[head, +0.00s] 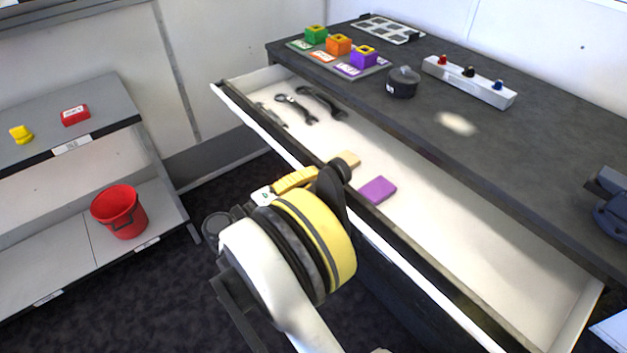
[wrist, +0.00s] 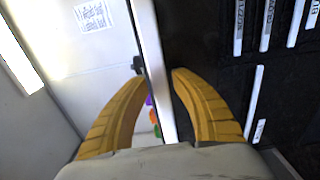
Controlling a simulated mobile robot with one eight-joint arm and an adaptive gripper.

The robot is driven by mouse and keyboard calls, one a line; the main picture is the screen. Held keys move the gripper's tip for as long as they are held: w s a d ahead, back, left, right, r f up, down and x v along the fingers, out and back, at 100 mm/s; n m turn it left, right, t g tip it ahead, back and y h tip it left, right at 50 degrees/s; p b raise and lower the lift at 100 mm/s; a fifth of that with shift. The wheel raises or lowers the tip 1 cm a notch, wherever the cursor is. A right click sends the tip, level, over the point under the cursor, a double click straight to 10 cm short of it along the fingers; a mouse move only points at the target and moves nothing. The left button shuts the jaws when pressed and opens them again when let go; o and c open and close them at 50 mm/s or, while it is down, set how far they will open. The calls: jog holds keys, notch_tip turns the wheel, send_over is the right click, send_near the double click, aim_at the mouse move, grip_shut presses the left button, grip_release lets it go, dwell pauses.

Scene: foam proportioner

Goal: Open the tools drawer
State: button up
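The tools drawer (head: 480,255) is pulled far out from under the dark countertop, and its white interior shows in the head view. Dark wrenches (head: 297,109) lie at its far left end. In the wrist view a pale strip (wrist: 152,60), seemingly the drawer front, runs between the fingers. I cannot tell whether either finger touches it. My arm hides part of the front in the head view.
A shelf (head: 60,110) with a red bucket (head: 119,211) stands left. Dark floor (head: 190,280) lies clear between shelf and drawer.

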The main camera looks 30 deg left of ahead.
jog(key=shift+o, duration=0.3)
jog(key=v, duration=1.2)
jog(key=shift+s, duration=0.1)
